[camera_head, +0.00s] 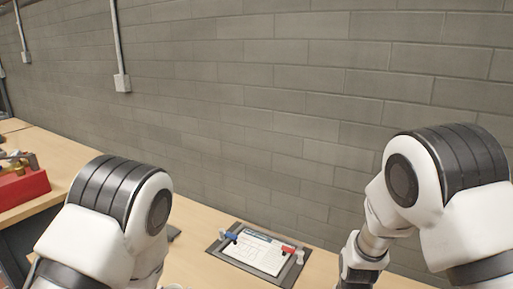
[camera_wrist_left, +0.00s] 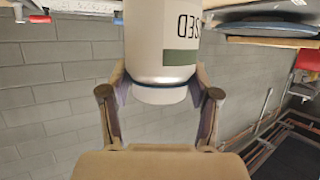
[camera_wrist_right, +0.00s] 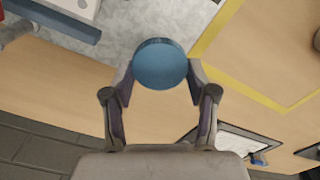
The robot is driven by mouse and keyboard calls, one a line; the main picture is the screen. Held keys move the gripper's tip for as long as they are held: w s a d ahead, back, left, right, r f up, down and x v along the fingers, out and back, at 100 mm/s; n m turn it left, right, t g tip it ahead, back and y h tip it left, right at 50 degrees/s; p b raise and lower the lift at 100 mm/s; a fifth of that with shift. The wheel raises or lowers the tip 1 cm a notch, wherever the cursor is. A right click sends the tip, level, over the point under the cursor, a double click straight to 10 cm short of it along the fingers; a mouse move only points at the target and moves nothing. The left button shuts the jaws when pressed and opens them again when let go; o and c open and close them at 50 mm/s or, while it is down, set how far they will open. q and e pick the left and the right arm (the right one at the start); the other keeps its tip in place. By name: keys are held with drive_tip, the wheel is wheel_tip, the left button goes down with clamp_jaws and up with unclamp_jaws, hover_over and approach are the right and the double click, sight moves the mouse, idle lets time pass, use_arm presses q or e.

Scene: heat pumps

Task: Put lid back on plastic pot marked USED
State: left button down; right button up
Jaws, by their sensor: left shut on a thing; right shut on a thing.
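The white plastic pot (camera_wrist_left: 158,40) fills the top middle of the left wrist view. Its printed letters, partly in view, appear upside down above a grey-green band. My left gripper (camera_wrist_left: 160,92) is shut on the narrower white end of the pot. The far end of the pot is out of frame. A round blue lid (camera_wrist_right: 160,66) is held by my right gripper (camera_wrist_right: 160,80), with a finger on each side of it. The lid is apart from the pot. In the head view both grippers and both objects are out of sight; only my arms show.
A red toolbox (camera_head: 22,185) stands at far left. Yellow tape (camera_wrist_right: 215,35) marks the bench in the right wrist view.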

use_arm(q)
drive_tip(key=shift+s+d, duration=0.2)
drive_tip(key=shift+s, duration=0.1)
use_arm(e)
drive_tip(key=shift+w+a+f, duration=0.15)
drive_tip(key=shift+w+f, duration=0.1)
drive_tip(key=shift+f, duration=0.15)
use_arm(q)
drive_tip(key=s+d+m+g+h, duration=0.3)
drive_tip(key=s+d+m+h, duration=0.3)
drive_tip(key=m+h, duration=0.2)
drive_tip(key=shift+s+d+h, duration=0.15)
drive_tip(key=shift+d+h, duration=0.15)
drive_tip(key=shift+h, duration=0.2)
